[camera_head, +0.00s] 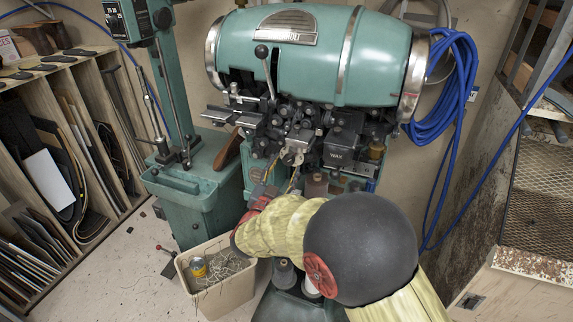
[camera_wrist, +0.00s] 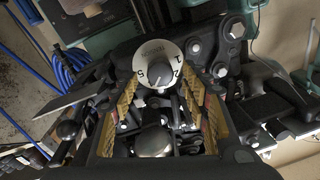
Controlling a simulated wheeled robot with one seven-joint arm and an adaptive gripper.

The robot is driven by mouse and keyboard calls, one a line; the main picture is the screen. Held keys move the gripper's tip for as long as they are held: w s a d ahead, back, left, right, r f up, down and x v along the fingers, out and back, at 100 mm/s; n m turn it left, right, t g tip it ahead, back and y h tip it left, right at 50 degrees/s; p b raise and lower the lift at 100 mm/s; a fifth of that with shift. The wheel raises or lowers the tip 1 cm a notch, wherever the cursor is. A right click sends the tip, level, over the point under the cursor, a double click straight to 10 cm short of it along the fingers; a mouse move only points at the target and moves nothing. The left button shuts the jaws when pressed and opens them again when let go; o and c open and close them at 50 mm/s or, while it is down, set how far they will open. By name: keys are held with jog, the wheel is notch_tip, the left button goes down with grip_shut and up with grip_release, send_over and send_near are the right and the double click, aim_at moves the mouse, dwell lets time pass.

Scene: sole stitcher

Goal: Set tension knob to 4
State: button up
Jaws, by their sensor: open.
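In the head view my gripper (camera_head: 280,181) is partly hidden by my arm, below the machine's front mechanism. The knob is not clearly seen there.
The green stitcher (camera_head: 375,70) has a lever (camera_head: 266,72) and a dark box marked WAX (camera_head: 342,148) close to my gripper. A bin of scraps (camera_head: 225,292) stands below left. Blue hose (camera_head: 450,85) hangs at right. A wooden rack (camera_head: 70,150) is at left.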

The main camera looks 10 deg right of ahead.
jog(key=v, duration=0.9)
jog(key=shift+s, duration=0.25)
jog(key=shift+a, duration=0.15)
